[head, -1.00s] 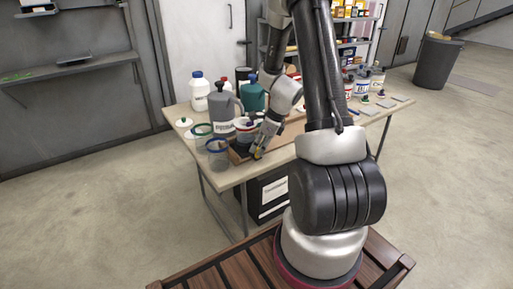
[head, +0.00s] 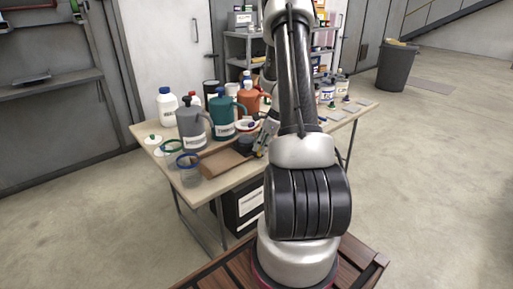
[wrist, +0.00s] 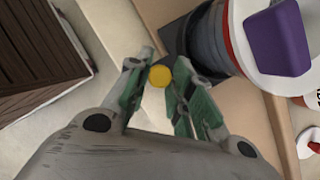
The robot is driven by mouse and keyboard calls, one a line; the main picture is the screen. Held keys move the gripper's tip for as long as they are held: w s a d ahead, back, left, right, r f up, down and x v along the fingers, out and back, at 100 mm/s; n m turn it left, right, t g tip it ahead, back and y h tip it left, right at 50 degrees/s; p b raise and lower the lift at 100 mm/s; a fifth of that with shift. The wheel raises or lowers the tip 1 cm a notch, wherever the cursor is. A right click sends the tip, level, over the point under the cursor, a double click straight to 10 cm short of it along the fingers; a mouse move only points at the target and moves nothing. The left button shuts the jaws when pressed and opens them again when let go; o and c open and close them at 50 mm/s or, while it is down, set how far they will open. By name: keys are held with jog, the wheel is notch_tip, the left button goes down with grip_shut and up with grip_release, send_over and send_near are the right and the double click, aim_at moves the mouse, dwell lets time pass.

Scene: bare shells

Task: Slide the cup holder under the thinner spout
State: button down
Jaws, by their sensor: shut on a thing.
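The cup holder (head: 245,146) is a dark slab on a brown wooden board (head: 220,162) on the table, with a red-and-white-rimmed cup (head: 246,126) above it. In the wrist view the cup (wrist: 205,40) is dark below its rim, with a purple block on top. My gripper (head: 262,149) is at the slab's front right. In the wrist view its green-padded fingers (wrist: 165,66) are shut around a yellow round-ended handle (wrist: 160,76) at the dark slab. Grey (head: 193,130), teal (head: 223,118) and orange (head: 250,98) jugs stand behind the board; I cannot tell which spout is thinner.
A white bottle (head: 167,104) is at the back left. Several jars and flat pieces are at the table's right. The table's front edge is close to my gripper.

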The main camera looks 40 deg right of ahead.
jog(key=c, duration=1.5)
grip_release()
jog(key=shift+c, duration=0.2)
jog(key=v, duration=1.2)
